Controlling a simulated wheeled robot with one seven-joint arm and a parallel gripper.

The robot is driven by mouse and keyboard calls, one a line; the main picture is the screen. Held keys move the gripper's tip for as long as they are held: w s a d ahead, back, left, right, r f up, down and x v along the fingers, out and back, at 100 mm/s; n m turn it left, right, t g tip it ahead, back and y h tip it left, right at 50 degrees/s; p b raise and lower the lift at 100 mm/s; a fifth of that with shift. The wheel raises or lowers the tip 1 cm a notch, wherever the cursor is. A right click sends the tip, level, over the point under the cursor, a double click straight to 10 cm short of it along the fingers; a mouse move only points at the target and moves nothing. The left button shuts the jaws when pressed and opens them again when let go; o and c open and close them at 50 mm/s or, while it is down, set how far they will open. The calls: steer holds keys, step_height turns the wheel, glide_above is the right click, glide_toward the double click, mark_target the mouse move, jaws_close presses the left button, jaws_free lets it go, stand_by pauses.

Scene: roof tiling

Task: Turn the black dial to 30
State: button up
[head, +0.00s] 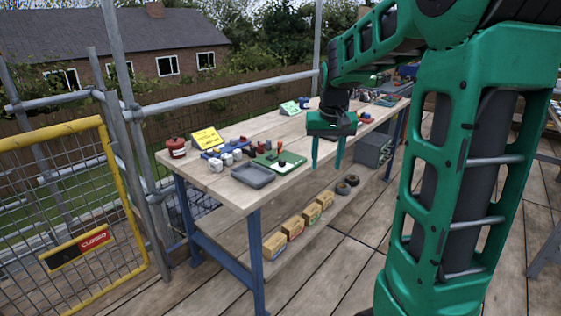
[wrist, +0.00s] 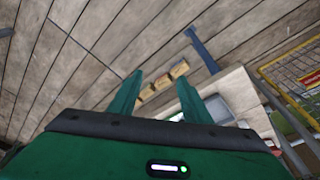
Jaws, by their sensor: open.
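The black dial (head: 282,163) appears as a small dark knob on a green panel (head: 270,166) on the workbench, in the head view. The number the dial points to is too small to read. My gripper (head: 327,166) is open and empty, pointing down in front of the bench's front edge, to the right of the green panel and apart from it. In the wrist view my gripper (wrist: 157,92) has its two fingers spread. The dial cannot be made out in the wrist view.
The workbench (head: 232,198) has a grey tray (head: 253,177), a red pot (head: 176,148) and a yellow sign (head: 207,138) on top. Several boxes (head: 294,228) and dark rings (head: 347,186) lie on the lower shelf. A yellow gate (head: 108,147) stands at left. Deck before the bench is clear.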

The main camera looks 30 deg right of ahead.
steer(key=w+d+f+t, duration=0.1)
steer(key=w+d, duration=0.1)
steer(key=w, duration=1.3)
steer(key=n+t, duration=0.1)
glide_toward(282, 160)
steer(key=shift+h, duration=0.3)
steer(key=x, duration=0.8)
steer(key=shift+a+f, duration=0.25)
steer(key=shift+c, duration=0.6)
steer(key=c, duration=0.9)
steer(key=shift+a, duration=0.25)
steer(key=shift+d, duration=0.15)
